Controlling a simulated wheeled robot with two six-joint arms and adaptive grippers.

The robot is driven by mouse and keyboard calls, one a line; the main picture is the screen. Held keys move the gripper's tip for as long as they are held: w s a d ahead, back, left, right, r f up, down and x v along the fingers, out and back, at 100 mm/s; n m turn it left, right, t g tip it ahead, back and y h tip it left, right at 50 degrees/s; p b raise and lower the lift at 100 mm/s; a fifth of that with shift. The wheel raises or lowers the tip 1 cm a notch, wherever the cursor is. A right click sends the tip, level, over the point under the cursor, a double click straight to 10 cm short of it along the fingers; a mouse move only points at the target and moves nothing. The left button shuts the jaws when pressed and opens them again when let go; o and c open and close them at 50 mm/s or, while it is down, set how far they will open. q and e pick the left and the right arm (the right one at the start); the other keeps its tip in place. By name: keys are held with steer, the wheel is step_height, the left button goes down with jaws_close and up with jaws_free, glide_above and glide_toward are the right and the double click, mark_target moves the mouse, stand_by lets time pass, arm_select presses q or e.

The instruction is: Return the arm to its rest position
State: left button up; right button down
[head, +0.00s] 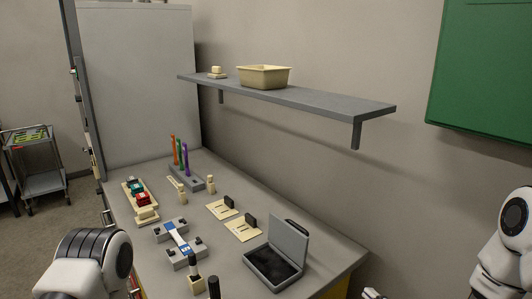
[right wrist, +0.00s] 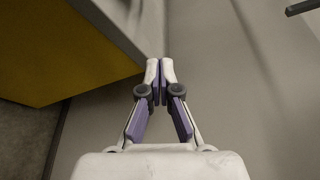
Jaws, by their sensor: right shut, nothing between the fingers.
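My right gripper (right wrist: 160,72) is shut and empty, its two fingertips together in the right wrist view. It hangs in free space beside the table's yellow side panel (right wrist: 60,55). In the head view only a small white part of my right gripper (head: 371,294) shows at the bottom edge, right of the table. My right arm (head: 505,245) stands at the right edge, clear of the table. My left arm (head: 88,262) is at the lower left; its gripper is not visible.
The grey table (head: 225,270) holds an open black case (head: 275,262), a blue-and-white piece (head: 180,242) across grey blocks, flat cream holders (head: 242,230), a rack (head: 186,178) with coloured sticks, and a tray (head: 139,201). A wall shelf (head: 330,102) carries a cream bin (head: 264,77).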

steer(key=s+a+f+n+g+h, duration=0.1)
steer(key=s+a+f+n+g, duration=0.2)
steer(key=s+f, duration=0.55)
steer(key=s+a+f+n+g+h, duration=0.1)
steer(key=s+f+n+g, duration=0.3)
steer(key=s+f, duration=0.5)
steer(key=s+d+f+n+g+h, duration=0.1)
steer(key=s+f+n+g, duration=0.1)
steer(key=s+n+g, duration=0.2)
steer(key=s+d+f+n+g+h, duration=0.1)
steer(key=s+d+n+g+h, duration=0.1)
steer(key=s+n+g, duration=0.2)
steer(key=s+n, duration=0.3)
steer(key=s, duration=0.2)
steer(key=shift+s+d+f+n, duration=0.2)
steer(key=shift+s+f+n, duration=0.05)
steer(key=shift+f+n, duration=0.1)
